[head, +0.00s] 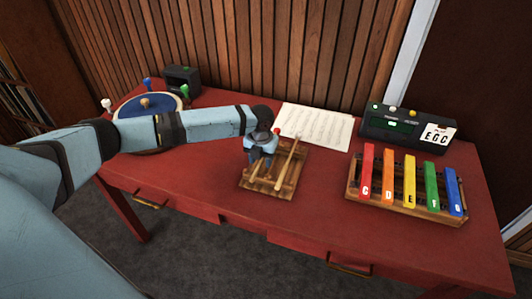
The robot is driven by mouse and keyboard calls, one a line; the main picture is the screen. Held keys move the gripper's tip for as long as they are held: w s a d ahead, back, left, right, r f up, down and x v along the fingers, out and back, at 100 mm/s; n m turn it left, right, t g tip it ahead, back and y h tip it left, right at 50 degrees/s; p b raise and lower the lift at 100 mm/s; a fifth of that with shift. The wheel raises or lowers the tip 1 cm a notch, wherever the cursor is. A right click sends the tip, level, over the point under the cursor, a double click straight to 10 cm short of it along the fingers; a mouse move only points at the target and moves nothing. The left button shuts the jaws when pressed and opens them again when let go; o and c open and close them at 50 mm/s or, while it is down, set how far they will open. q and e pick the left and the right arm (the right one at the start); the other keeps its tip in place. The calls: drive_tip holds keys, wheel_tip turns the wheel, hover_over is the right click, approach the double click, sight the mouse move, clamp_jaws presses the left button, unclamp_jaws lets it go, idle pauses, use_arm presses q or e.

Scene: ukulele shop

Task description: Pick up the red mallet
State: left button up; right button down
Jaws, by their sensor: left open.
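The red mallet's small red head (277,130) shows just beyond my left gripper. Its handle is partly hidden by the gripper, and a wooden stick comes out below it. My left gripper (261,160) is open above the left part of a small wooden rack (291,184), over that stick. Whether the fingers straddle or touch the stick I cannot tell. A second mallet (288,163) with a pale head lies on the rack just to the right, slanting up to the right. My right gripper is out of view.
All stands on a red table (330,220). A colored xylophone (408,205) and a black device with an EGC card (408,130) are on the right. A sheet of music (316,127) lies behind the rack. A blue-topped round thing (165,105) and dark box (182,80) are on the left.

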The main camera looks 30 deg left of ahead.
use_arm(q)
drive_tip(key=shift+f, duration=0.35)
clamp_jaws()
drive_tip(key=shift+r, duration=0.2)
